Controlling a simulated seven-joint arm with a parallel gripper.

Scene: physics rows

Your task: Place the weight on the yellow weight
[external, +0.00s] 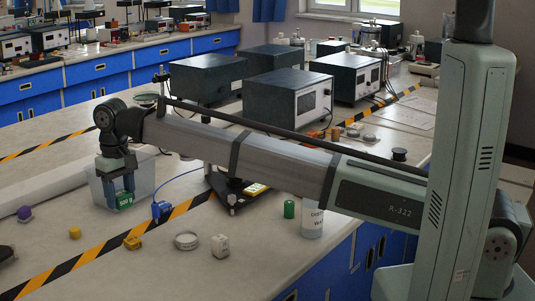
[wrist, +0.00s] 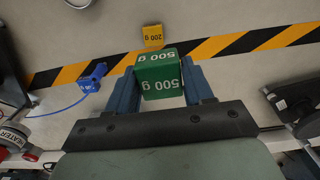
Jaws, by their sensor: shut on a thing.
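My gripper (wrist: 160,82) is shut on a green weight (wrist: 160,75) marked 500 g, gripped between its blue fingers. In the external view the green weight (external: 124,201) hangs at the lower end of my gripper (external: 117,187), in front of a clear bin. A yellow weight (wrist: 153,36) marked 200 g stands ahead of the green one in the wrist view, past the striped tape. In the external view the yellow weight (external: 132,242) stands by the tape, nearer the camera than my gripper. The two weights are apart.
A blue block (external: 161,210) with a cable stands beside the striped tape (external: 75,266). The clear bin (external: 147,178) is behind my gripper.

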